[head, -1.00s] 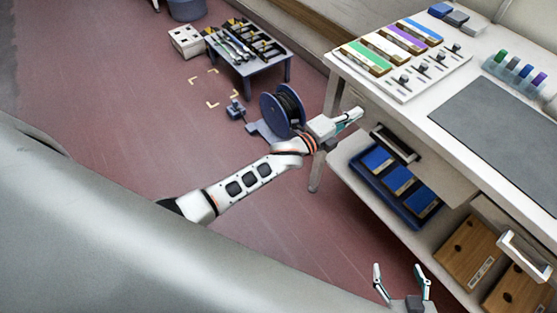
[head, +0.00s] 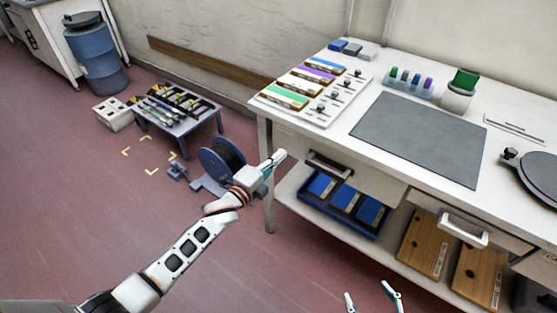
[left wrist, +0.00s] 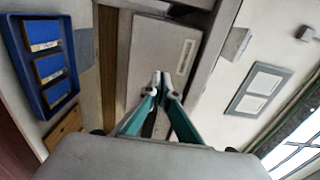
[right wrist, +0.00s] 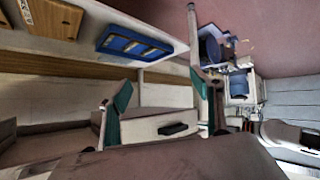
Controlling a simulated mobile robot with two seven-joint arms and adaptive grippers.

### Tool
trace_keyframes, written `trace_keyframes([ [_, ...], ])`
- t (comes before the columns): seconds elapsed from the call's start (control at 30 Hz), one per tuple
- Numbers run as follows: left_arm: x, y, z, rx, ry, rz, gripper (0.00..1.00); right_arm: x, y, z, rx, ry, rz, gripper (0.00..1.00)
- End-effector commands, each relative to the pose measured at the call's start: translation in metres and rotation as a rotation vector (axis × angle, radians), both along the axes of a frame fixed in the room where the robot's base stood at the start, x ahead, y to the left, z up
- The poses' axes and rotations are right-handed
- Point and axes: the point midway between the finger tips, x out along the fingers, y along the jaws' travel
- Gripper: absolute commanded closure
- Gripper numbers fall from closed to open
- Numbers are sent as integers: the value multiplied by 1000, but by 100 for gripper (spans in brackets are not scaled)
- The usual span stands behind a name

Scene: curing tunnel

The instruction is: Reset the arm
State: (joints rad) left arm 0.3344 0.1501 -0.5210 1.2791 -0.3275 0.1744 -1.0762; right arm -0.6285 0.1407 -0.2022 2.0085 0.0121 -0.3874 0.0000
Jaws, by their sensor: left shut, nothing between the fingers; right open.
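My left gripper (head: 275,160) is in front of the left end of the workbench (head: 333,137), with its arm stretched out over the floor. Its fingers are shut and empty. In the left wrist view the fingertips (left wrist: 162,82) meet in front of a pale panel. My right gripper (head: 372,300) shows only by its fingers at the bottom edge of the head view. It is open and empty. In the right wrist view its fingers (right wrist: 155,95) stand wide apart, with a drawer front behind them.
The bench carries color-banded blocks (head: 286,97), a grey mat (head: 420,138) and a dark disc (head: 533,175). Its lower shelf holds a blue tray (head: 313,213) and wooden boxes (head: 425,243). A cable reel (head: 221,158) and low table (head: 180,118) stand left. Floor is open at left.

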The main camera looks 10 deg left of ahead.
Motion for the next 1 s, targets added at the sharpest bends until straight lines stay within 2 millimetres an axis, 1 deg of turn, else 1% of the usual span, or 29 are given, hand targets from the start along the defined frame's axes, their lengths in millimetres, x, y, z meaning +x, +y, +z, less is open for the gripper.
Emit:
trace_keyframes([
  [0.03, -14, 7, -1, 2, 2, -1, 100, -2, 0, 2, 1, 3, -1, 35],
  [0.1, -28, 15, -1, 2, 3, 0, 100, -5, 0, 1, 4, 10, -1, 35],
  [0.3, -61, 34, -1, 2, 3, -1, 100, -6, 2, 3, 9, 10, 1, 35],
  [0.4, -72, 40, -2, 2, 3, 0, 100, -6, 3, 2, 10, 12, 0, 35],
  [0.5, -78, 44, -2, 2, 3, 0, 100, -8, 3, 0, 9, 17, 1, 35],
  [0.77, -83, 46, -2, -1, 4, 0, 100, -8, 3, 0, 10, 17, 0, 35],
  [0.83, -87, 47, -5, -20, 24, 6, 100, -7, 3, 1, 10, 15, 0, 35],
  [0.87, -90, 48, -8, -35, 41, 12, 100, -7, 3, 2, 10, 14, 0, 35],
  [0.93, -103, 52, -18, -99, 108, 38, 100, -6, 3, 5, 11, 11, 0, 35],
  [0.97, -111, 55, -24, -138, 149, 54, 100, -5, 3, 6, 11, 10, -1, 35],
  [1.0, -124, 58, -32, -200, 210, 80, 100, -5, 3, 8, 12, 8, -1, 35],
])
